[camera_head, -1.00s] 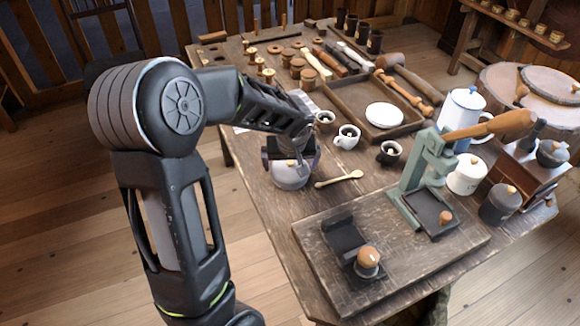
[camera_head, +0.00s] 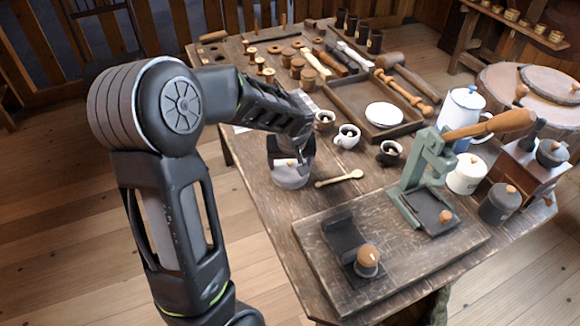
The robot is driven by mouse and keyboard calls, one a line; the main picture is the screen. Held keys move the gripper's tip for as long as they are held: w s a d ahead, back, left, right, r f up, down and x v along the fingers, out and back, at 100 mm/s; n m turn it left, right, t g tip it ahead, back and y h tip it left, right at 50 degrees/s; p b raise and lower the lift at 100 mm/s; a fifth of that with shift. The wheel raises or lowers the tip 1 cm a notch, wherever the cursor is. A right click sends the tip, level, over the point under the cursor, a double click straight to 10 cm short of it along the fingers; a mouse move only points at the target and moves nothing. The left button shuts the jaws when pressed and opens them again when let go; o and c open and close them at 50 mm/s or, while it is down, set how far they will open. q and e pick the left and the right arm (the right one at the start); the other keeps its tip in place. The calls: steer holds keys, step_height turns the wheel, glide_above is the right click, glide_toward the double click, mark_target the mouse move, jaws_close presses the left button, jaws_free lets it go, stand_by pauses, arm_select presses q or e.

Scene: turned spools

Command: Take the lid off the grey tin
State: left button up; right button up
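A squat light-grey tin (camera_head: 291,180) stands near the left edge of the table, below my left gripper. My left gripper (camera_head: 290,160) points down over the top of this tin, with its fingers around or just above the lid. A small wooden-coloured knob seems to show between the fingers, but the arm hides much of the lid. I cannot tell whether the fingers touch the knob or how wide they stand. A darker grey canister (camera_head: 499,206) with a wooden knob on its lid stands at the table's right side. My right gripper is not in view.
A wooden spoon (camera_head: 340,178) lies just right of the tin. Small cups (camera_head: 347,137) stand behind it. A green press (camera_head: 425,175) and a wooden board (camera_head: 420,255) with a knobbed tamper (camera_head: 367,262) are at front right. A tray (camera_head: 345,95) lies farther back.

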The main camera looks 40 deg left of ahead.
mark_target(290, 164)
arm_select(q)
steer(key=shift+s+d+f, duration=0.1)
steer(key=shift+s+f, duration=0.05)
steer(key=shift+f, duration=0.05)
steer(key=c, duration=0.7)
steer(key=shift+c, duration=0.3)
steer(key=shift+s+f, duration=0.1)
steer(key=shift+r, duration=0.5)
jaws_close()
step_height(290, 164, up, 9)
steer(key=shift+w+r, duration=0.2)
steer(key=shift+w, duration=0.05)
